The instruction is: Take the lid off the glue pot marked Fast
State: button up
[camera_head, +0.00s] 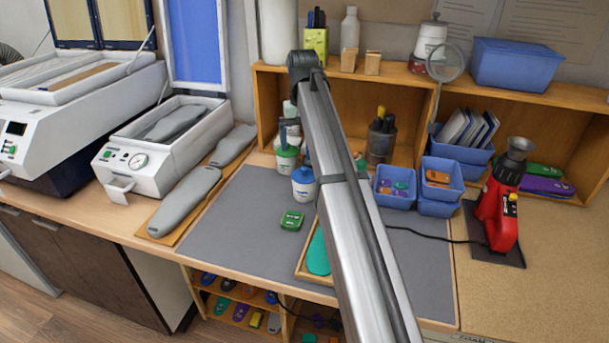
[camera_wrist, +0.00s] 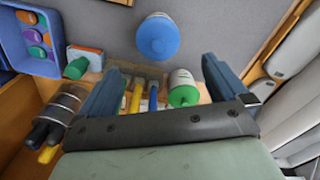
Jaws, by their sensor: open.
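Two white pots stand on the grey mat: one with a blue lid (camera_head: 303,174) and, behind it to the left, one with a green lid (camera_head: 286,148). Their labels are too small to read, so I cannot tell which is marked Fast. In the wrist view the blue lid (camera_wrist: 158,38) is beyond the fingertips. The green lid (camera_wrist: 184,96) shows between the fingers, nearer the right one. My gripper (camera_wrist: 156,74) is open and empty, pointing down above the pot area. In the head view my arm hides most of it.
Brushes (camera_wrist: 137,98) and a small green-capped container (camera_wrist: 76,67) lie close to the pots. A dark pen cup (camera_head: 381,140) and blue bins (camera_head: 395,186) stand to the right. A green device (camera_head: 292,220) lies on the mat (camera_head: 235,225), whose left part is clear.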

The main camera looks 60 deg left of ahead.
aim_at(304, 167)
notch_tip(304, 167, down, 4)
jog(key=shift+r, duration=0.15)
jog(key=shift+w+d+f, duration=0.15)
jog(key=shift+f, duration=2.4)
jog(key=shift+c, duration=0.2)
jog(key=c, duration=0.9)
